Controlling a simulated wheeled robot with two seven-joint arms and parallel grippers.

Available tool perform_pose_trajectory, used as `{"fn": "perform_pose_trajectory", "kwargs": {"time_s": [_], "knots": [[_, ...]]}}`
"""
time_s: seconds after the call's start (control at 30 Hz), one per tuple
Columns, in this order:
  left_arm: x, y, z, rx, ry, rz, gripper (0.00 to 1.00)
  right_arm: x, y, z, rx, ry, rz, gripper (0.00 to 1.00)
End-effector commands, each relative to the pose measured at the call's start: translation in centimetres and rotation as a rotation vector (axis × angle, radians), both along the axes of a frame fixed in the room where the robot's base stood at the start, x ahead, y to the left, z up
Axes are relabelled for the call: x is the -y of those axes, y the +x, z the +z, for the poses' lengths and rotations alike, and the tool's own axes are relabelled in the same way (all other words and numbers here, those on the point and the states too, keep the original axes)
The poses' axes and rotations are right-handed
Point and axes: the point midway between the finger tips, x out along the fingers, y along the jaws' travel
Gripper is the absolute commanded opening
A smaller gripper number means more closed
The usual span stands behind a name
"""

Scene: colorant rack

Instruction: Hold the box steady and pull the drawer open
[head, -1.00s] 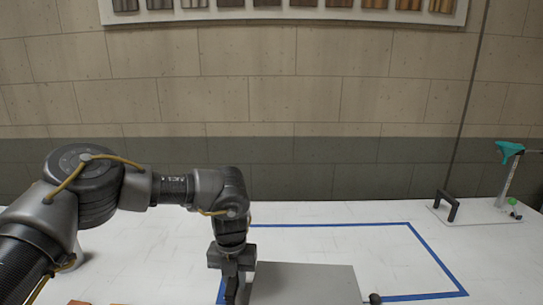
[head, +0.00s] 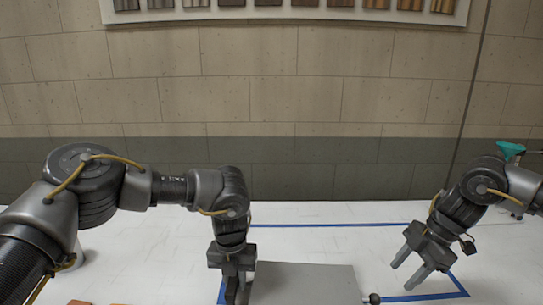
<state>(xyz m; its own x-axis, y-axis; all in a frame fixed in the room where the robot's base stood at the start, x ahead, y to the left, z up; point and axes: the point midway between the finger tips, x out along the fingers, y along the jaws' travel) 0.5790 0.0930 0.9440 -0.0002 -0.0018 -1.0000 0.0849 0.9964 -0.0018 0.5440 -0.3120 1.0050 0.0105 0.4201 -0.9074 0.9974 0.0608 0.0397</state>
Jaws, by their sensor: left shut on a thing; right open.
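The grey box (head: 310,282) sits on the white table at the bottom of the head view, its lower part cut off by the frame edge. A dark round knob (head: 375,298) shows at its right side; the drawer itself is not clearly visible. My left gripper (head: 238,290) points down at the box's left edge and is shut on the box. My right gripper (head: 408,277) is open and empty, above the table to the right of the knob and apart from it.
Blue tape (head: 330,225) outlines a rectangle on the white table (head: 130,240) around the box. A teal-topped stand (head: 510,150) is at the far right, partly behind my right arm. Orange-brown pieces (head: 80,302) lie at the bottom left. The table behind the box is clear.

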Motion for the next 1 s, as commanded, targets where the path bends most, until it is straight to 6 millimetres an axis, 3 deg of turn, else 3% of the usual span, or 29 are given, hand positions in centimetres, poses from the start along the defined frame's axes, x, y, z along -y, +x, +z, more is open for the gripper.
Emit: {"fn": "perform_pose_trajectory", "kwargs": {"time_s": [0.2,0.57,1.0], "knots": [[0.0,0.0,-0.1,-0.001,0.000,-0.001,0.00,-2.4,0.2,-0.8,-0.036,-0.114,-0.117,0.47],[0.0,-0.1,-0.1,-0.001,0.000,-0.002,0.00,-2.9,0.2,-1.5,-0.043,-0.135,-0.149,0.47],[0.0,0.0,-0.1,-0.001,0.000,-0.002,0.00,-4.6,0.3,-7.2,-0.046,-0.133,-0.148,0.47]]}}
